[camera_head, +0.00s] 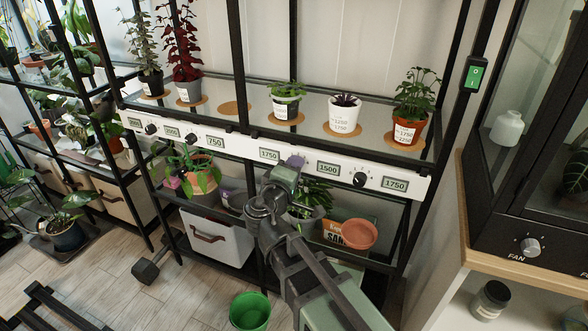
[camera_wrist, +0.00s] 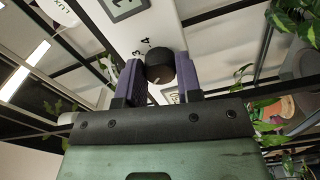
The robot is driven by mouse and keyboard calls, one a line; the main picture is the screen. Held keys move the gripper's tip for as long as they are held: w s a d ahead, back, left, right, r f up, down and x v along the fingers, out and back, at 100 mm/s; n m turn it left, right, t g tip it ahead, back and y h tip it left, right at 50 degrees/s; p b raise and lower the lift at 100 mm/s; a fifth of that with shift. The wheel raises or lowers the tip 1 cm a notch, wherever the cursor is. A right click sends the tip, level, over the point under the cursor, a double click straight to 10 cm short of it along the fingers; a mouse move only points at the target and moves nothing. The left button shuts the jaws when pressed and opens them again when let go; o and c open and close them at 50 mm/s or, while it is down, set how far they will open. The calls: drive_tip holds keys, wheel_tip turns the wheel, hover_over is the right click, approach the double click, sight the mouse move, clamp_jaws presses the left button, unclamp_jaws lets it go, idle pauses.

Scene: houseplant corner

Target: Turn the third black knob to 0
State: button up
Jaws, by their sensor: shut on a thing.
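A white panel (camera_head: 235,147) along the shelf edge carries black knobs and small displays. The first black knob (camera_head: 151,129) and second black knob (camera_head: 190,140) are at the left, and another black knob (camera_head: 360,180) is at the right. My gripper (camera_head: 293,163) is at the panel between the 1750 and 1500 displays and hides the third black knob in the head view. In the wrist view my gripper (camera_wrist: 160,76) has its purple fingers shut on the third black knob (camera_wrist: 160,64). The numbers 3 and 4 show beside it. The knob's setting is not clearly readable.
Potted plants, including a white pot (camera_head: 343,114) and a terracotta pot (camera_head: 408,130), stand on the shelf above the panel. A leafy plant (camera_head: 313,198) and an orange bowl (camera_head: 358,233) sit below it. A cabinet with a FAN knob (camera_head: 530,246) is at the right.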

drive_tip(key=shift+n, duration=4)
drive_tip(key=o, duration=0.9)
drive_tip(key=shift+o, duration=0.2)
drive_tip(key=v, duration=1)
drive_tip(key=shift+s, duration=0.35)
drive_tip(key=shift+a, duration=0.1)
